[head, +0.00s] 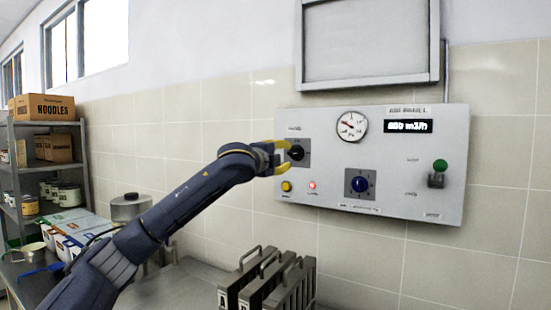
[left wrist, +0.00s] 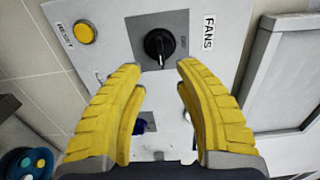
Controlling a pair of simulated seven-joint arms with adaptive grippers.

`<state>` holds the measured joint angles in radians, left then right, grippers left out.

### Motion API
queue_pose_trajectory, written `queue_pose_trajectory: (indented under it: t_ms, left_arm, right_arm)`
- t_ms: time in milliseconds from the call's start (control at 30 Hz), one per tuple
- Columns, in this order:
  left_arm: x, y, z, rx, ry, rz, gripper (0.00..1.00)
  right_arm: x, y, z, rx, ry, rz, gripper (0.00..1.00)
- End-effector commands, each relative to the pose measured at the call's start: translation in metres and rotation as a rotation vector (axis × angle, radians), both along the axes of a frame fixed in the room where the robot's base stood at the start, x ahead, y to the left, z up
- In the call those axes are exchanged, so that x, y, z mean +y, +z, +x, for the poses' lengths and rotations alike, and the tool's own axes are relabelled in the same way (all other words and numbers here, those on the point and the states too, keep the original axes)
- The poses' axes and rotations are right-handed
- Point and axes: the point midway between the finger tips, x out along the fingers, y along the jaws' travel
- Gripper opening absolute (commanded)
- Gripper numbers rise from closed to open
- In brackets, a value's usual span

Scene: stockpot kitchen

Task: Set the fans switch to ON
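The fans switch is a black rotary knob (head: 297,153) on a dark square plate at the left of the light grey control panel (head: 400,170). In the left wrist view the knob (left wrist: 159,46) lies just beyond the fingertips, below the FANS label (left wrist: 208,32) in the panel's own sense. Its white pointer mark points down in that picture, towards the panel's right side. My left gripper (head: 281,158) is in front of the knob. Its yellow fingers (left wrist: 161,68) are open, one on each side, with a gap between them. Small markings on the plate are unreadable. My right gripper is out of view.
A yellow reset button (head: 286,186) and a red lamp (head: 312,185) sit below the knob. A blue knob (head: 360,184), a gauge (head: 352,124) and a green-topped lever (head: 438,172) are further right. Handled racks (head: 265,280) stand on the counter below.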

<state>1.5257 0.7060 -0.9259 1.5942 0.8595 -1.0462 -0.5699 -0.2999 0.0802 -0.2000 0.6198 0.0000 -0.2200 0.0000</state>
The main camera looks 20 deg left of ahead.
Motion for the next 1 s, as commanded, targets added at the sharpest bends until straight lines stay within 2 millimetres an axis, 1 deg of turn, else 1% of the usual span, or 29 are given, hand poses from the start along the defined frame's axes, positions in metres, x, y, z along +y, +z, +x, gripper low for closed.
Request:
queue_pose_trajectory:
  t_ms: [33, 200, 400, 600, 1000]
  left_arm:
    - [0.001, 0.0, -0.008, -0.001, -0.002, 0.0, 0.32]
    - [0.005, 0.001, -0.028, -0.002, -0.001, 0.0, 0.32]
    - [0.007, 0.0, -0.043, 0.0, -0.001, -0.001, 0.32]
    - [0.008, 0.0, -0.047, 0.0, -0.001, -0.001, 0.32]
    - [0.009, 0.0, -0.046, 0.0, 0.0, -0.003, 0.32]
  right_arm:
    - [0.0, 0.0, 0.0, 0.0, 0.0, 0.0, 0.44]
    - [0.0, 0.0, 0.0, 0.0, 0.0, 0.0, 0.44]
    - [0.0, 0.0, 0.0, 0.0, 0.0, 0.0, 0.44]
    - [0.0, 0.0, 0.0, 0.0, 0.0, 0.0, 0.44]
    - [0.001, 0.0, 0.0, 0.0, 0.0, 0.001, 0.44]
